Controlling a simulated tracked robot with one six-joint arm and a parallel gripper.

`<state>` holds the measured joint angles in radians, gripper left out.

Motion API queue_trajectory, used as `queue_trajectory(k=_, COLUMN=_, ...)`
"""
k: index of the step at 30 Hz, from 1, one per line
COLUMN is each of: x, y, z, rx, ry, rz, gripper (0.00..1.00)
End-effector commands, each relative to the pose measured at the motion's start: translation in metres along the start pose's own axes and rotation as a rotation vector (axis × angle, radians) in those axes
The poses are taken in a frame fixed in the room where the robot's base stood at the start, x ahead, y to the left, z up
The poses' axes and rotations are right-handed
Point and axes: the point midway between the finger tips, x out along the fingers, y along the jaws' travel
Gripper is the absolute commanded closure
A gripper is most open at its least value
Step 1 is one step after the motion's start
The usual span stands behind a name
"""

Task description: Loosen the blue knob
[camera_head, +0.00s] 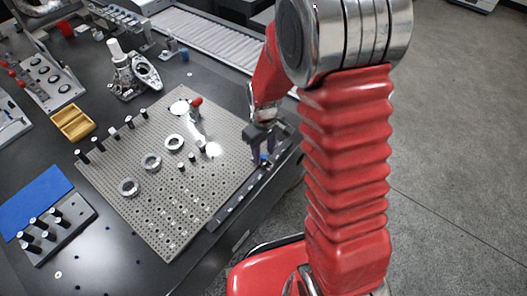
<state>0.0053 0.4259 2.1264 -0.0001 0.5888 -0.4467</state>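The blue knob (263,158) shows as a small blue patch at the right edge of the perforated plate, near the dark rail. My gripper (263,151) points down right at it, with its dark fingers around or just in front of the knob. The fingers hide most of the knob, and the picture is too small to tell whether they touch it or are closed on it. The grey perforated plate (205,205) lies on the dark table.
A wooden box (72,123), a blue mat (36,200) and a metal casting (135,72) are to the left and behind. Open floor (450,150) lies right.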

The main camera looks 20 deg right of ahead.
Motion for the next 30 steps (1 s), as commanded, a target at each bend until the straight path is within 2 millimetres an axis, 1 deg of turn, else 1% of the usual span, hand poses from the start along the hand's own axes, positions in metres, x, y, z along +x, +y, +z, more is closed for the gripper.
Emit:
queue_trajectory(k=3, x=-0.0002, y=0.0001, z=0.0000, rx=0.000, ry=0.000, rz=0.000, gripper=0.63)
queue_trajectory(k=19, x=-0.0004, y=0.0002, z=0.0001, rx=0.001, ry=0.000, rz=0.000, gripper=1.00)
queue_trajectory(k=30, x=-0.0005, y=0.0003, z=0.0001, rx=-0.030, ry=0.000, rz=0.000, gripper=1.00)
